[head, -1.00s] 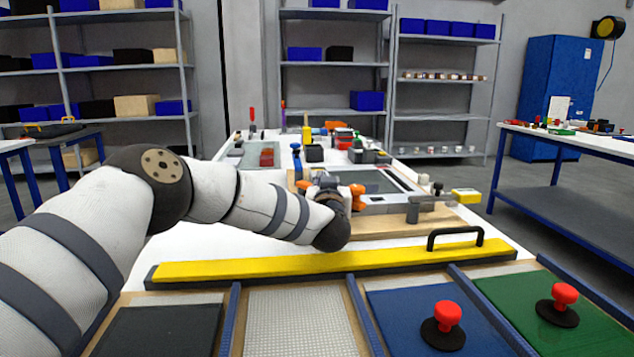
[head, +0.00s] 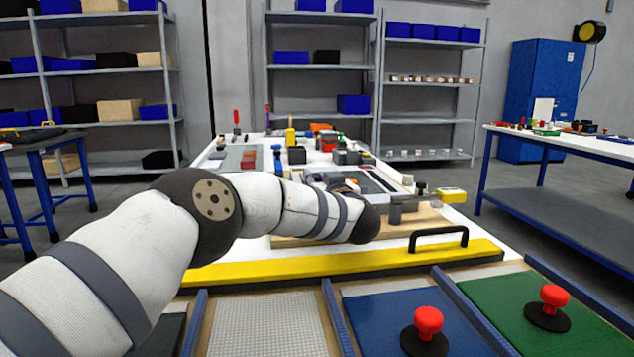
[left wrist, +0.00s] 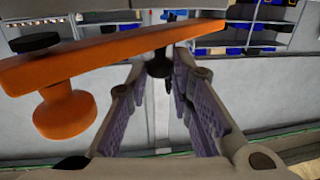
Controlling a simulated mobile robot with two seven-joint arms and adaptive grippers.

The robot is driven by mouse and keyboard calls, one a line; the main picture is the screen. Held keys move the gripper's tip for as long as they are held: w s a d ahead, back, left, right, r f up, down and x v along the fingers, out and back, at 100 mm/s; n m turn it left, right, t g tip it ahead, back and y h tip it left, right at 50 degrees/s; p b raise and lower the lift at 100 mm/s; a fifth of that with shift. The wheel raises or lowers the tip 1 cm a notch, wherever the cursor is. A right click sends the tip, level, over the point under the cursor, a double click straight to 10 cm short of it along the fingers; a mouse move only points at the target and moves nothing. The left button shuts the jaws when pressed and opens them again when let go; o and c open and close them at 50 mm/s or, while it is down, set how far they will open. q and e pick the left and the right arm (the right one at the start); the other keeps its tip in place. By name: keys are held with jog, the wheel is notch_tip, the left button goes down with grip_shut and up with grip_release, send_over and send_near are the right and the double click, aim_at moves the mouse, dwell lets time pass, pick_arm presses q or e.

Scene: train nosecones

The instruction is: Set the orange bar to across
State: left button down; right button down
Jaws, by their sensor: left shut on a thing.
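The orange bar (left wrist: 110,52) runs across the upper part of the left wrist view, sloping up to the right. A round orange knob (left wrist: 65,113) sits below its left end, and a black cap shows above that end. My left gripper (left wrist: 166,65) is at the bar's right half, its purple-padded fingers on either side of a dark stub under the bar; the exact contact is hard to see. In the head view, a bit of orange (head: 352,184) shows beyond my left arm, which hides most of the gripper and bar. My right gripper is not in view.
A yellow strip (head: 330,265) with a black handle (head: 438,237) crosses the near table. In front lie a blue panel (head: 385,310) and a green panel (head: 510,300) with red knobs. A wooden board (head: 415,221) lies beyond the strip. Shelves stand behind.

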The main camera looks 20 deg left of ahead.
pick_arm(q)
jog(key=shift+f, duration=0.1)
jog(key=c, duration=1.7)
grip_release()
notch_tip(320, 180, up, 10)
jog(key=shift+r, duration=0.1)
jog(key=shift+c, duration=0.7)
